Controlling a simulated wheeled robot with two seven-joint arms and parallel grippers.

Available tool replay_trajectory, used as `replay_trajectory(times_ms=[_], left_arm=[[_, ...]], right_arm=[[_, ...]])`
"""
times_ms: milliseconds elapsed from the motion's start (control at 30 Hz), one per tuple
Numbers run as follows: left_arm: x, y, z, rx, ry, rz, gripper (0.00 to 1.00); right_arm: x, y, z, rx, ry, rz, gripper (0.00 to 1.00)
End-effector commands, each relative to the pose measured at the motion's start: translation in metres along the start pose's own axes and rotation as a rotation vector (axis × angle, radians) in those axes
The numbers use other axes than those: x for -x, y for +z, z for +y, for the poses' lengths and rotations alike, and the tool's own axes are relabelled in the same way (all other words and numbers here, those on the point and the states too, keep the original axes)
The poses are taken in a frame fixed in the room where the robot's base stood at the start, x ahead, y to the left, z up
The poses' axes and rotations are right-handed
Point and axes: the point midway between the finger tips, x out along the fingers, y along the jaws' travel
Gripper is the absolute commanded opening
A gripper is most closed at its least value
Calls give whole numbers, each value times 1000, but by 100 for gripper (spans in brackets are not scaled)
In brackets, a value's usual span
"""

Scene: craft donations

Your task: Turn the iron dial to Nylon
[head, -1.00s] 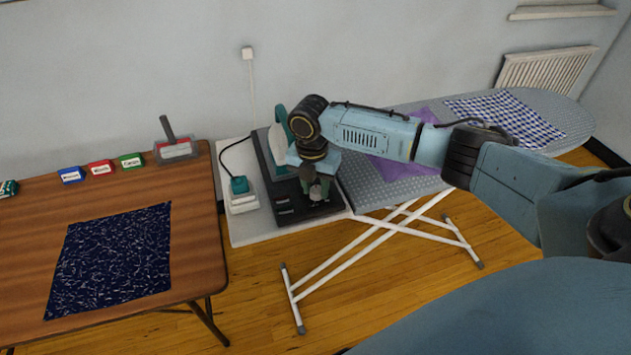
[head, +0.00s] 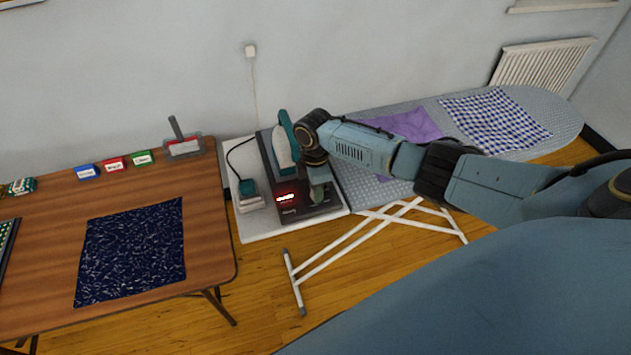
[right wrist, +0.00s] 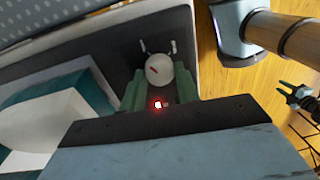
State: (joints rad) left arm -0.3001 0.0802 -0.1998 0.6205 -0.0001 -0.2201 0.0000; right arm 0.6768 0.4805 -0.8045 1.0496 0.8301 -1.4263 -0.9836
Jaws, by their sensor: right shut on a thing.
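The iron (head: 281,155), white and teal, rests on its black base (head: 290,215). A small display (head: 285,198) on the base glows red, its text too small to read. In the right wrist view the round white dial (right wrist: 160,70) with a short reddish mark sits on the base between the green fingers of my right gripper (right wrist: 160,88). This gripper is shut on the dial; in the head view it (head: 318,193) points down and hides the dial. A small dark claw, perhaps my left gripper (right wrist: 287,93), shows at the right of the wrist view, too small to judge.
The ironing board (head: 350,190) carries a purple cloth (head: 412,124) and a checked cloth (head: 495,121). A wooden table (head: 50,225) at left holds a dark blue cloth (head: 132,250), several labelled blocks and a brush-like tool (head: 183,145). A cord runs from the wall socket (head: 250,50).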

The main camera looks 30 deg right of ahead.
Motion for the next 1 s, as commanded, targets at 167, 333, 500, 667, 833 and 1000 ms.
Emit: replay_trajectory(times_ms=[167, 333, 500, 667, 833, 1000], left_arm=[[10, -1, 0, 0, 0, 0, 36], [14, -1, 0, 0, 0, 0, 36], [16, -1, 0, 0, 0, 0, 36], [16, -2, 0, 0, 0, 0, 36], [16, -2, 0, 0, 0, 0, 36], [16, -2, 0, 0, 0, 0, 36]], right_arm=[[2, 1, 0, -108, -1, 5, 9], [2, 1, 1, -175, 1, 9, 9], [1, 2, 1, -210, 1, 10, 9], [1, 2, 1, -221, 1, 11, 9], [1, 2, 1, -222, 1, 11, 9], [1, 2, 1, -221, 1, 11, 35]])
